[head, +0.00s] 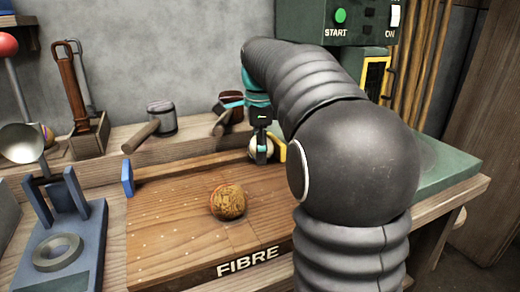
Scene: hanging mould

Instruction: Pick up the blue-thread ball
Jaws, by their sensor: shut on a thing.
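My gripper (262,154) is at the back of the wooden board marked FIBRE, pointing down. It is shut on a pale cream ball (254,153), which is partly hidden behind the finger. The ball is at or just above the board; I cannot tell whether it touches. No blue thread can be made out on it at this size. A brown-orange ball (228,202) with reddish thread sits on the middle of the board (170,240), apart from my gripper.
A blue block (127,178) stands at the board's left edge and a yellow one (280,146) close beside my gripper. A blue stand with a ring (57,252) is at left. A mallet (150,130) lies behind. A green START machine (340,22) stands at back right.

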